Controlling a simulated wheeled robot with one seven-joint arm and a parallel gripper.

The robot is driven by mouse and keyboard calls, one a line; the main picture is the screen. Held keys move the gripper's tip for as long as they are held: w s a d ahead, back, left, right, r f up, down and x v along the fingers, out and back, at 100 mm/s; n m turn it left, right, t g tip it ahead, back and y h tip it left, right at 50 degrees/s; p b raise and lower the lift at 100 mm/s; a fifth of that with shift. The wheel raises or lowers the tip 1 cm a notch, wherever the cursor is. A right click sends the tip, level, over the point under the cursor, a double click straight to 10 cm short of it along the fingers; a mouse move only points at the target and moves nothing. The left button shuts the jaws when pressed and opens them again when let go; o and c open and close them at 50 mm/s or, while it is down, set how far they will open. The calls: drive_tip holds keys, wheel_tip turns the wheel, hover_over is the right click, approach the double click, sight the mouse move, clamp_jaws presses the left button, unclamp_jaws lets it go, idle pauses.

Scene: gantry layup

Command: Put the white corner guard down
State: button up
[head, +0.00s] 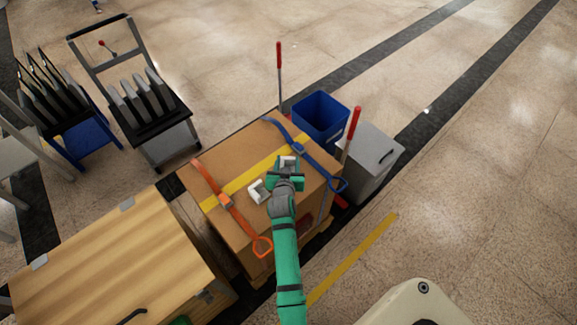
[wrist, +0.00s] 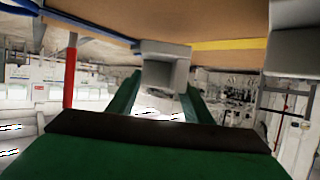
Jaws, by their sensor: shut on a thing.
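My gripper (head: 286,176) is over the top of a brown cardboard box (head: 236,168), shut on a white corner guard (head: 288,161). In the wrist view the held guard (wrist: 166,68) is a pale angled piece between the green fingers, close to the brown box face (wrist: 220,22). I cannot tell whether it touches the box. A second white corner guard (head: 257,191) lies on the box top, left of my gripper, between the yellow stripe and the front edge.
An orange strap (head: 226,203) and a blue strap (head: 291,134) cross the box on either side. A blue bin (head: 320,117) and a grey bin (head: 371,150) stand right behind it. A wooden crate (head: 115,260) is at lower left. Carts (head: 150,108) stand at upper left.

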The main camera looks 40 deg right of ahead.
sight(288, 165)
drive_tip(key=shift+d+f, duration=0.1)
drive_tip(key=shift+f, duration=1.4)
drive_tip(key=shift+f, duration=0.1)
drive_tip(key=o, duration=1)
drive_tip(key=shift+s+a+r, duration=0.3)
drive_tip(key=shift+a, duration=0.05)
drive_tip(key=v, duration=1.1)
drive_tip(key=shift+s, duration=0.15)
